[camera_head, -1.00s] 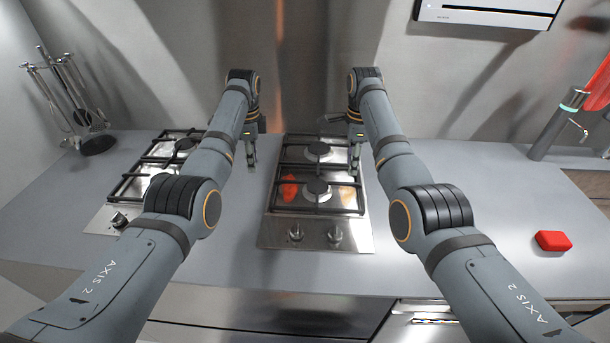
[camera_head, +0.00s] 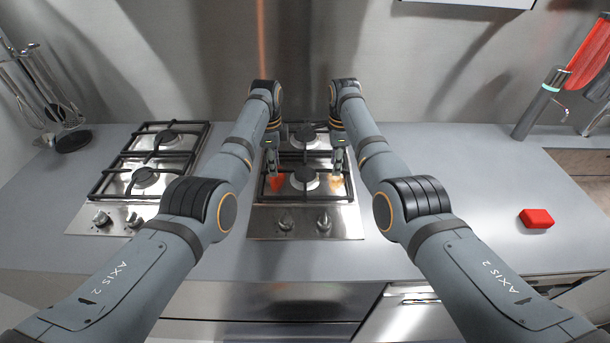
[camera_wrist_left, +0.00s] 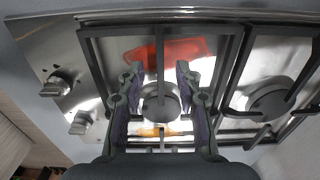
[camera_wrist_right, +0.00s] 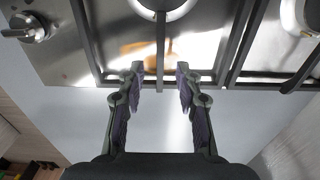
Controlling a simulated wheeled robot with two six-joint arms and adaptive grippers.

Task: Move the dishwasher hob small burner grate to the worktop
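The right-hand hob (camera_head: 262,222) in the head view is a steel plate with two knobs and two black grates. Its front grate (camera_head: 327,197) surrounds a burner (camera_head: 304,178); I cannot tell for sure that this is the small one. My left gripper (camera_head: 270,162) is at this grate's left side and my right gripper (camera_head: 338,162) at its right side. In the left wrist view my open fingers (camera_wrist_left: 158,72) hang over the grate. In the right wrist view my open fingers (camera_wrist_right: 160,70) are either side of a grate bar (camera_wrist_right: 160,45). Contact cannot be told.
Red and orange stains (camera_head: 277,184) lie on the hob plate under the grate. A second hob (camera_head: 82,221) stands to the left. The grey worktop (camera_head: 450,185) is clear to the right, except for a red block (camera_head: 536,218). Utensils hang at the far left.

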